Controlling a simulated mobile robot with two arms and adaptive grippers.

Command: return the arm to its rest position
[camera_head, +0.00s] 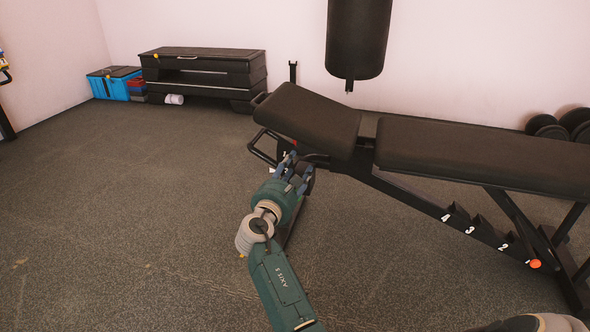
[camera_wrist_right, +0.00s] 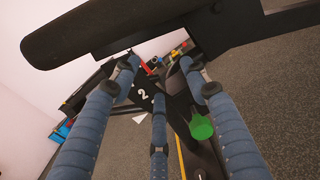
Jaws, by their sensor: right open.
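My right arm reaches up from the bottom centre of the head view. Its right gripper (camera_head: 297,166) is beside the near left end of the black weight bench (camera_head: 480,155), by the bench's lower frame. In the right wrist view, the blue fingers of the right gripper (camera_wrist_right: 158,85) are spread open with nothing held between them. Beyond them is the dark bench frame with a white number 2. I cannot tell from the head view whether the fingers touch the frame. My left gripper is not in view.
A black punching bag (camera_head: 358,38) hangs above the bench. A black step stack (camera_head: 203,72) and a blue box (camera_head: 114,84) stand by the back wall. Dark weights (camera_head: 546,126) lie at the right. A green round thing (camera_wrist_right: 200,127) shows near the frame. Floor at left is clear.

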